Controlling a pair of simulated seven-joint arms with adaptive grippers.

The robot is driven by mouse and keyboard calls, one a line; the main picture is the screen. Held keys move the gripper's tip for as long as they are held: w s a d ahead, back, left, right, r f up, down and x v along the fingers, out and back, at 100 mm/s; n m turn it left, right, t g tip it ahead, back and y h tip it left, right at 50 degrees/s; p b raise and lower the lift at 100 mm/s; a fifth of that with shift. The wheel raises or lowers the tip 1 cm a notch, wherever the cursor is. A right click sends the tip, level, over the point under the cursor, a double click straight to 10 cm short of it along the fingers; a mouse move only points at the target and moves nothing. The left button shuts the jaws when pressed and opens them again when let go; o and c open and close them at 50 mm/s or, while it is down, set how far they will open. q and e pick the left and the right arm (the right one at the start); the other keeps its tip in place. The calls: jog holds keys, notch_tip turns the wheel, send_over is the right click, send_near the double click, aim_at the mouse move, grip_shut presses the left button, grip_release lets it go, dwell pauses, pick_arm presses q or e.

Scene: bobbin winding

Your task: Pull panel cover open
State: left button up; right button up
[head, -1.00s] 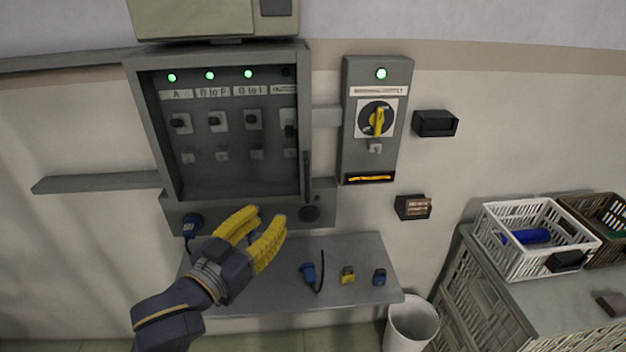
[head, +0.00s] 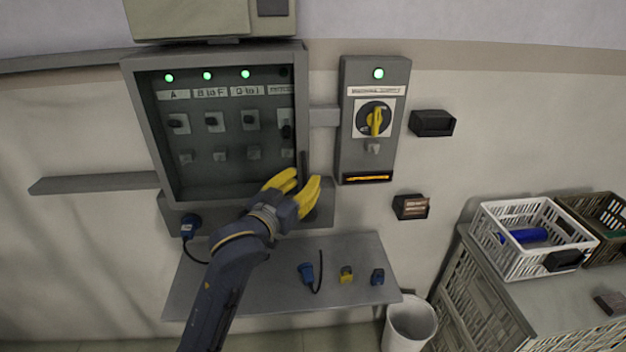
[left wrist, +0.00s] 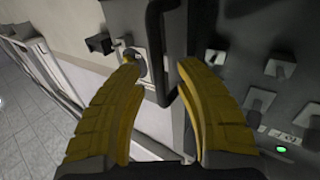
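The grey panel (head: 130,110) is on the wall, with labelled switches and three lit green lamps inside its frame. The black upright bar handle (head: 304,160) is at the panel's lower right edge. My left gripper (head: 303,179) is at this handle, its yellow fingers pointing up and apart. In the left wrist view, the handle (left wrist: 154,48) stands in the gap between the open fingertips (left wrist: 160,68). No firm contact shows. The fingers hide the handle's lower part in the head view. My right gripper is not in view.
A grey switch box (head: 348,150) with a yellow rotary knob (head: 376,121) is right of the panel. Below, a shelf (head: 235,295) bears blue and yellow connectors. A bin (head: 410,325) and a white crate (head: 500,262) are at the right.

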pick_arm(q)
jog(key=shift+w+d, duration=0.3)
jog(key=shift+w, duration=0.2)
grip_shut()
dwell(0.3)
